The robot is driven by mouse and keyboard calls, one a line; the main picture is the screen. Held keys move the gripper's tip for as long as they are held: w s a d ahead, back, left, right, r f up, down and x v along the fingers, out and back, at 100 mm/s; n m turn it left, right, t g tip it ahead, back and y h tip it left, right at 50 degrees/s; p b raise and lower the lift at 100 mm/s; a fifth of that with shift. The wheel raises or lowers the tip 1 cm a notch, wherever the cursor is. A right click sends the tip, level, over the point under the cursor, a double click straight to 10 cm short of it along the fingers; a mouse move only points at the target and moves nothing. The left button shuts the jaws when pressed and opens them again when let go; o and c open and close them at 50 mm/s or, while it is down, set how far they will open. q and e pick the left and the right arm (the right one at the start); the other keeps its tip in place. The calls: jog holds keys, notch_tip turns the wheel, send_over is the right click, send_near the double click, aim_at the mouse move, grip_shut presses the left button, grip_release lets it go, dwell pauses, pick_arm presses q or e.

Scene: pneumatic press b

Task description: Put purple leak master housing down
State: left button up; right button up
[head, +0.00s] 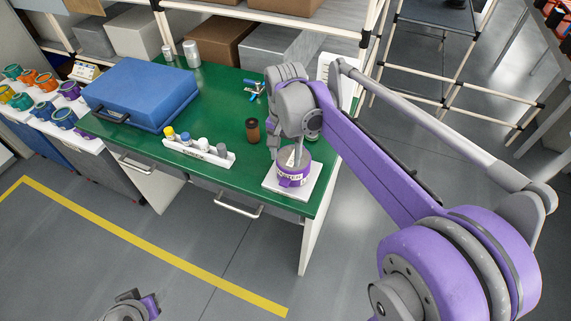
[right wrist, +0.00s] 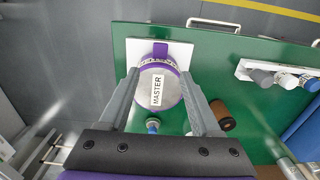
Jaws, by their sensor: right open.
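The purple leak master housing (head: 294,176) stands upright on a white square plate (head: 272,186) at the front right corner of the green table. In the right wrist view the housing (right wrist: 172,98) shows its round grey top with a "MASTER" label, over the white plate (right wrist: 133,50). My right gripper (head: 289,156) is above the housing, pointing down. In the right wrist view the fingers of my right gripper (right wrist: 160,80) are apart, one on each side of the housing. Whether they touch it cannot be told. My left gripper (head: 138,304) shows partly at the bottom left, away from the table.
The green table (head: 222,108) holds a blue case (head: 140,92), a white rack (head: 199,153) with several small bottles, and a brown bottle (head: 252,132) near my right gripper. Several coloured housings (head: 40,92) stand on a white bench at left. Shelves stand behind.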

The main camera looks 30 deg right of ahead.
jog(key=s+a+f+n+t, duration=0.2)
jog(key=s+n, duration=0.3)
jog(key=s, duration=0.3)
jog(key=s+a+f+n+t, duration=0.3)
jog(key=s+f+n, duration=0.2)
jog(key=s, duration=0.3)
jog(key=shift+s+a+f+t, duration=0.3)
jog(key=shift+a, duration=0.1)
